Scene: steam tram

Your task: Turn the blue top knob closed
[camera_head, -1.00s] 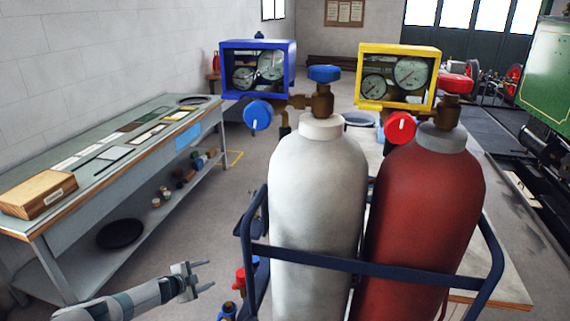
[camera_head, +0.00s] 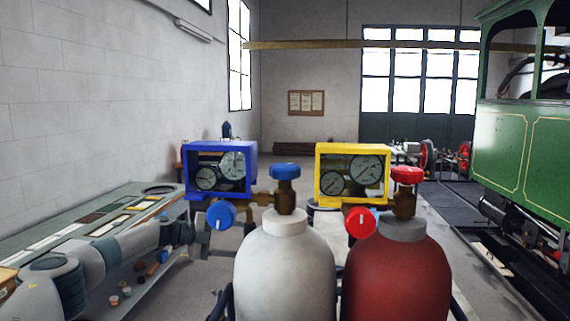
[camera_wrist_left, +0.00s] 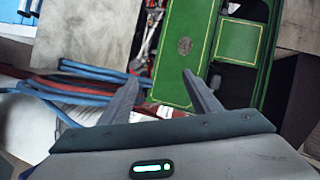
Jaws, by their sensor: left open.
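The blue top knob (camera_head: 285,171) sits on the brass valve above the white gas cylinder (camera_head: 285,265). A second blue knob (camera_head: 221,214) faces forward, below the blue-framed gauge box (camera_head: 222,172). My left gripper (camera_head: 208,238) comes in from the left and is level with the front blue knob, just left of it and lower than the top knob. It is open and empty; I cannot tell whether it touches anything. In the left wrist view its two fingers (camera_wrist_left: 163,92) stand apart with nothing between them. The top knob is not visible there. My right gripper is out of view.
A red cylinder (camera_head: 396,275) with a red top knob (camera_head: 407,175), a red front knob (camera_head: 360,222) and a yellow gauge box (camera_head: 352,173) stands at right. A workbench (camera_head: 75,222) lines the left wall. Blue hoses (camera_wrist_left: 95,70) cross the left wrist view.

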